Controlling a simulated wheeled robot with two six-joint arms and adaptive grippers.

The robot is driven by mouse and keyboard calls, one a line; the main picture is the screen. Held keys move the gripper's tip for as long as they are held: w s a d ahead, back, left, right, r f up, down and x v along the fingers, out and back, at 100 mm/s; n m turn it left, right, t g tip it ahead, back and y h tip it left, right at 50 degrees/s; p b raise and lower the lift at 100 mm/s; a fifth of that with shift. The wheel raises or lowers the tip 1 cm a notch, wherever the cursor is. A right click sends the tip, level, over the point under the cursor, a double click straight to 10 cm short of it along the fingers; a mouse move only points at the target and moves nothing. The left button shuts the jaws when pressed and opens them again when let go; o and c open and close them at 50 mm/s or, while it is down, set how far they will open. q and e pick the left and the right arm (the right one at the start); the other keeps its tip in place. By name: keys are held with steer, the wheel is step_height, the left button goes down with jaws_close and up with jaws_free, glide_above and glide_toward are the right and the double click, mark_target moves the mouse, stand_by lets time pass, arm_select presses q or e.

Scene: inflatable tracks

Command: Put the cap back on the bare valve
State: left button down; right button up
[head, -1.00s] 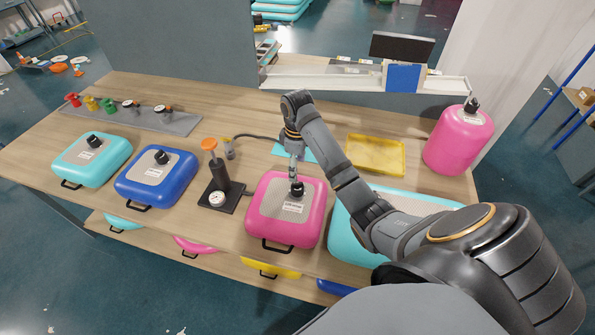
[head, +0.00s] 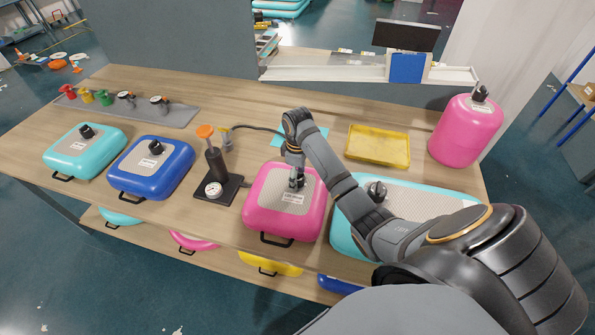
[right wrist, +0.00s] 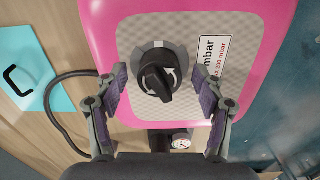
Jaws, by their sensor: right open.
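The pink cushion (head: 262,215) lies on the bench with a printed grey top. In the right wrist view its valve area shows a grey flange (right wrist: 137,57) with a black knob-like cap (right wrist: 160,78) bearing white arrow marks. My right gripper (head: 297,182) is over this valve, pointing down. Its two purple-padded fingers (right wrist: 170,98) are apart, one on each side and slightly short of the black piece, with nothing held. In the head view the gripper partly hides this valve. I cannot make out a clearly bare valve or a loose cap. My left gripper is out of view.
Teal (head: 62,150) and blue (head: 135,180) cushions stand left, a gauge pump (head: 216,165) beside the pink one. A large teal cushion (head: 430,190) lies partly under my arm. A yellow tray (head: 378,162), pink cylinder (head: 466,133) and light-blue mat (head: 318,137) are behind.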

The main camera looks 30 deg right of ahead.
steer(key=c, duration=1.2)
steer(key=shift+r+n+p, duration=0.15)
steer(key=shift+n+p, duration=0.45)
steer(key=shift+c, duration=0.2)
steer(key=shift+n+p, duration=0.5)
steer(key=shift+n, duration=0.3)
steer(key=shift+n+p, duration=0.4)
steer(key=shift+n, duration=0.4)
steer(key=shift+f+n, duration=0.2)
steer(key=shift+n, duration=0.2)
